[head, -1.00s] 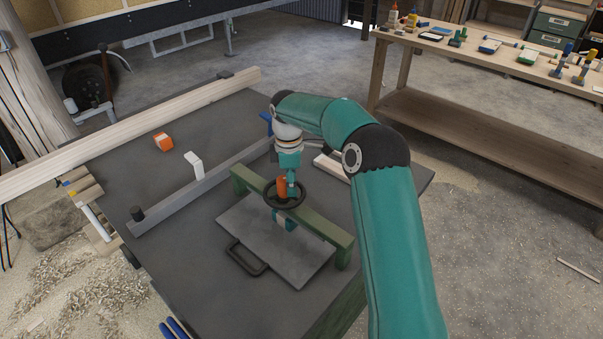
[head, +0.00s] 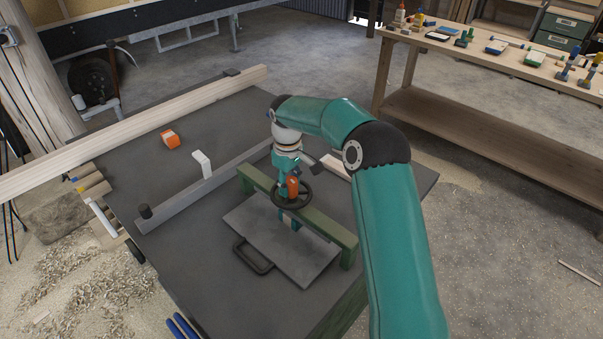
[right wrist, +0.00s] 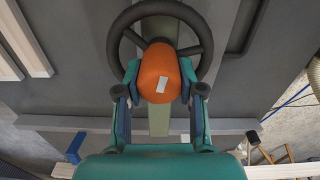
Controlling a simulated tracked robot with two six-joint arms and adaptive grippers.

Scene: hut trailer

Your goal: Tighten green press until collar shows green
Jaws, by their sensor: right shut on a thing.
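The green press (head: 325,228) is a green beam across a grey plate (head: 315,262) on the dark table. Its black handwheel (head: 279,203) sits above the beam and shows from above in the right wrist view (right wrist: 118,32). An upright orange knob (head: 292,186) stands at the wheel's rim, with a pale patch on it in the right wrist view (right wrist: 154,70). My right gripper (right wrist: 160,88) is shut on the orange knob, one finger on each side. I cannot make out a collar or its colour. My left gripper is not in view.
A grey fence (head: 232,177) with a white block (head: 201,163) crosses the table behind the press. An orange block (head: 170,139) and a long timber (head: 130,130) lie farther back. A wooden bench (head: 470,95) with tools stands at the right.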

